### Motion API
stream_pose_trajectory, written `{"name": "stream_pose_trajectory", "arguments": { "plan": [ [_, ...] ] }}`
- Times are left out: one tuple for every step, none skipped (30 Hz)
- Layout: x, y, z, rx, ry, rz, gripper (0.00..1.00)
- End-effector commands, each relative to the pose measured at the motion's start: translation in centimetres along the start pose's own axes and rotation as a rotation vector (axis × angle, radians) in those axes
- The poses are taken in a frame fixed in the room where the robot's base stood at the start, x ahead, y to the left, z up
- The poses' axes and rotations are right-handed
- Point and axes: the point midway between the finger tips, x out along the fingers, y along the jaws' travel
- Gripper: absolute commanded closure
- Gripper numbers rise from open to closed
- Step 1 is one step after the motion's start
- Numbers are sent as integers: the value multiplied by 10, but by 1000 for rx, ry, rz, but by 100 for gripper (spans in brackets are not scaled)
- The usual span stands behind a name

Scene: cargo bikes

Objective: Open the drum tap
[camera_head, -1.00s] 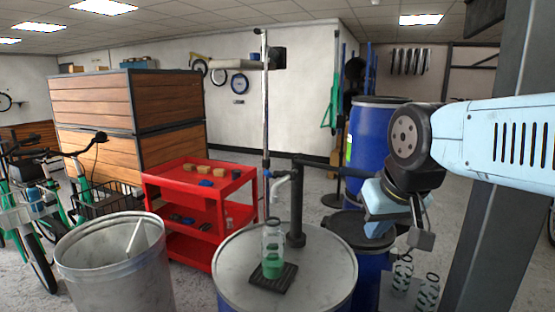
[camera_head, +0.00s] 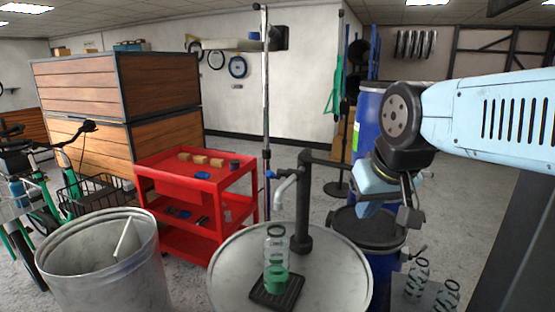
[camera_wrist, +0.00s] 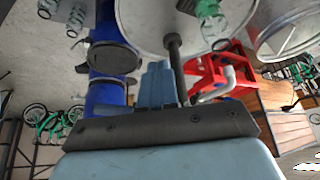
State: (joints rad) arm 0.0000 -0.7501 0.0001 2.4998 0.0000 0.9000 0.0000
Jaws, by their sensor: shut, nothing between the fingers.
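The drum tap (camera_head: 303,205) is a dark upright pipe on a pale drum lid (camera_head: 232,262), with a grey bent spout (camera_head: 286,187) on its left. A small blue part (camera_head: 270,174) shows beside the spout. A dark bar runs right from the pipe's top toward my gripper. A clear bottle (camera_head: 276,262) with green liquid stands on a black grate below the spout. My gripper (camera_head: 366,208) is right of the pipe, shut and empty. In the wrist view, its pale blue fingers (camera_wrist: 158,72) are beside the pipe (camera_wrist: 175,60); I cannot tell whether they touch.
A metal bin (camera_head: 100,265) stands left of the drum. A red cart (camera_head: 195,172) with small items is behind them, near a thin upright pole (camera_head: 266,100). Blue drums (camera_head: 367,115) stand at the right. Bottles (camera_head: 418,280) sit at the lower right.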

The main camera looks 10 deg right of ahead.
Motion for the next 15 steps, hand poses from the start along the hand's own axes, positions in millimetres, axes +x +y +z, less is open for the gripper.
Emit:
{"name": "stream_pose_trajectory", "arguments": {
  "plan": [
    [0, 0, 0, 0, 0, 0, 100],
    [0, 0, 0, 0, 0, 0, 100],
    [0, 0, 0, 0, 0, 0, 100],
    [0, 0, 0, 0, 0, 0, 100],
    [0, 0, 0, 0, 0, 0, 100],
    [0, 0, 0, 0, 0, 0, 100],
    [0, 0, 0, 0, -1, 0, 100],
    [0, 0, -1, -1, -3, -1, 100],
    [-1, 0, -2, -4, -7, -3, 100],
    [-1, -1, -4, -6, -12, -6, 100],
    [-2, -1, -6, -9, -20, -10, 100],
    [-2, -2, -10, -17, -35, -17, 100],
    [-3, -3, -14, -25, -46, -24, 100],
    [-4, -5, -18, -34, -60, -33, 100],
    [-5, -6, -25, -46, -81, -47, 100]
  ]
}}
